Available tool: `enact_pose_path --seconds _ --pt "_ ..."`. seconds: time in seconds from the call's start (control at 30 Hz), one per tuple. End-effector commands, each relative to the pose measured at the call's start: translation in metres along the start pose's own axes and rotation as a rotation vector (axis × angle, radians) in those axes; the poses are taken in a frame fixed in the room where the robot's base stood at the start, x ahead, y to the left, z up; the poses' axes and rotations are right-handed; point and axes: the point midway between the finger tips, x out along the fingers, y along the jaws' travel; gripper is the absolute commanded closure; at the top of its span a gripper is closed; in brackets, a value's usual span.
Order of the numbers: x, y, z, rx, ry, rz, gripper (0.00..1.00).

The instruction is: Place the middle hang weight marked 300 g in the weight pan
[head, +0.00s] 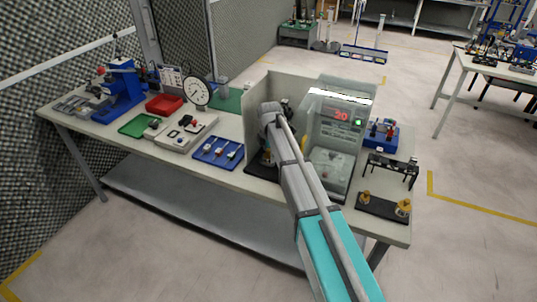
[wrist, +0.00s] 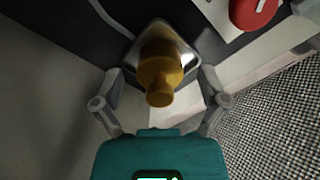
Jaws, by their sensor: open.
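A brass hang weight (wrist: 160,72) stands on a shiny square metal pan (wrist: 187,60) in the wrist view; its marking cannot be read. My gripper (wrist: 160,94) is open, with one finger on each side of the weight and visible gaps between. In the head view my arm hides most of this spot, and the fingers cannot be made out. Two other brass weights, one on the left (head: 365,197) and one on the right (head: 404,206), stand on a black base (head: 382,208) at the table's right end, with a bare stretch between them.
A pale panel (head: 257,92) stands behind the arm's end. A clear-walled machine (head: 333,150) with a red display stands just right of my arm. A blue tray (head: 218,152) lies to the left. The table's front edge is close.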

Motion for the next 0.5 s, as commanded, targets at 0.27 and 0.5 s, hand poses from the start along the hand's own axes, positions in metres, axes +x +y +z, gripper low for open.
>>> enact_pose_path --seconds 0.27,0.5 --pt "-0.008 0.0 0.0 0.0 0.0 0.0 0.07" --pt "-0.025 0.0 0.0 0.0 0.0 0.0 0.07"
